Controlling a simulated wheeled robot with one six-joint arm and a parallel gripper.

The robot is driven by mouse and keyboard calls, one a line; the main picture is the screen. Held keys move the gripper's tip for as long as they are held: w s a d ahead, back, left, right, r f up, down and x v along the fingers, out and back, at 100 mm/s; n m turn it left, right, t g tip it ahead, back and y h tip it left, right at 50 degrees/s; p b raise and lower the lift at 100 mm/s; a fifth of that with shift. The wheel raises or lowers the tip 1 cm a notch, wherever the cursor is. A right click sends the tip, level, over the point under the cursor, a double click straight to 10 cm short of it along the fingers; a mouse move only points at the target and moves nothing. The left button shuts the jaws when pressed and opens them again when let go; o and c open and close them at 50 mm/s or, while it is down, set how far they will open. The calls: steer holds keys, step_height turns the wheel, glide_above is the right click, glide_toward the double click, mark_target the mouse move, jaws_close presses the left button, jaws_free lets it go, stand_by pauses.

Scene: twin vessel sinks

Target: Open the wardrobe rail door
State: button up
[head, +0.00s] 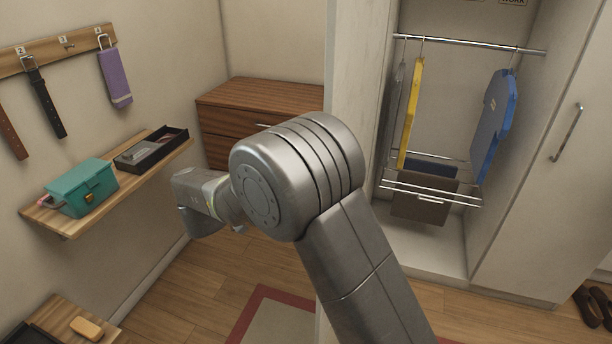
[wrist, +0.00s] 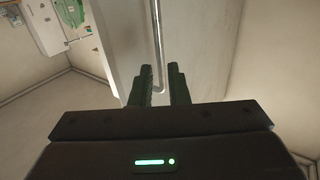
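The wardrobe rail compartment stands open in the head view. Its rail (head: 460,42) holds a yellow and a blue garment on hangers. A pale panel (head: 350,60), apparently its door swung out, stands edge-near at the left of the opening. In the wrist view a thin vertical bar handle (wrist: 157,45) runs down the pale door face (wrist: 120,40). My gripper (wrist: 160,78) has its two dark green fingers close together on both sides of the handle's lower end. In the head view my arm reaches left and the fingers do not show.
A second pale door with a bar handle (head: 567,133) is at the right. A wall shelf (head: 150,172) with a teal box (head: 82,187) and a black tray (head: 150,148) is at the left. A wooden dresser (head: 265,95) stands at the back. Shoes (head: 592,305) lie lower right.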

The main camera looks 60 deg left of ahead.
steer(key=s, duration=0.4)
steer(key=s+d, duration=0.1)
steer(key=shift+s+b, duration=0.3)
steer(key=shift+s, duration=0.1)
steer(key=shift+a, duration=0.1)
steer(key=w+a+p, duration=0.1)
steer(key=w+p, duration=0.1)
steer(key=w, duration=1.1)
steer(key=shift+w+a, duration=0.3)
